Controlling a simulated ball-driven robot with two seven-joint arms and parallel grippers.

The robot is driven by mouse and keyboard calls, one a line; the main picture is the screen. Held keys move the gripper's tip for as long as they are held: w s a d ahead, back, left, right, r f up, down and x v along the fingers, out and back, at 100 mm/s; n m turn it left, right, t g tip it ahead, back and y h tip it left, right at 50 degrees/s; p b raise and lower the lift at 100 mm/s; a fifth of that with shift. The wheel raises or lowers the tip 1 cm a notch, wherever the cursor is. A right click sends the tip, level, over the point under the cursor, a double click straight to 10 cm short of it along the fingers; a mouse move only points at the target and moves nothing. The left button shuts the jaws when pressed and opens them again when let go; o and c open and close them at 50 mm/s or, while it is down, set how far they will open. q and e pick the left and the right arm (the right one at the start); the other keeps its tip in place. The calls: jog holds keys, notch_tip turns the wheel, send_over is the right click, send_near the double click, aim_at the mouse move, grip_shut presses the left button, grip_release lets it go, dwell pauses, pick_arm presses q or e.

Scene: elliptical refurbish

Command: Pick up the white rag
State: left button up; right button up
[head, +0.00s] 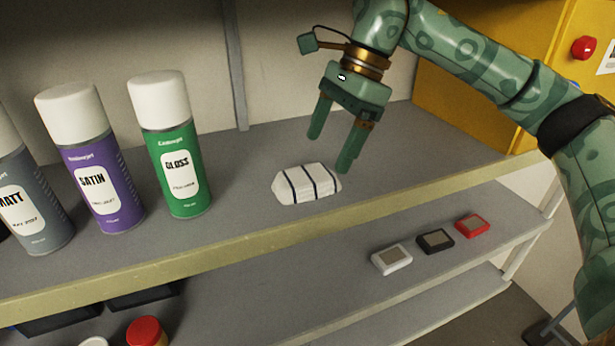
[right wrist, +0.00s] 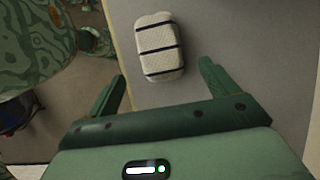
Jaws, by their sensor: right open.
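The white rag (head: 306,184) is a folded white bundle with dark stripes. It lies on the upper grey shelf, near the shelf's front edge. In the right wrist view the rag (right wrist: 159,47) lies ahead of the fingertips, between their lines. My right gripper (head: 332,151) is open and empty, with its fingers pointing down just above and behind the rag. In the right wrist view both fingers of the gripper (right wrist: 163,78) are spread apart. My left gripper does not show.
A green spray can (head: 171,145), a purple can (head: 90,160) and a grey can (head: 28,195) stand left of the rag on the shelf (head: 240,222). A yellow box (head: 470,75) stands at the right. White, black and red small devices (head: 435,241) lie on the lower shelf.

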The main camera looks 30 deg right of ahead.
aim_at(314, 173)
jog(key=x, duration=0.5)
jog(key=shift+p, duration=0.3)
jog(key=c, duration=1.1)
jog(key=shift+o, duration=0.2)
jog(key=shift+r, duration=0.15)
jog(key=shift+r, duration=0.2)
notch_tip(314, 173, up, 3)
jog(key=shift+d+f+b, duration=0.1)
jog(key=shift+d+b, duration=0.1)
jog(key=shift+b, duration=0.5)
jog(key=d, duration=1.1)
jog(key=s+d, duration=0.1)
jog(key=d, duration=0.4)
jog(key=shift+s+d+b, duration=0.1)
jog(key=shift+d+b, duration=0.2)
jog(key=shift+b, duration=0.05)
jog(key=shift+d, duration=0.55)
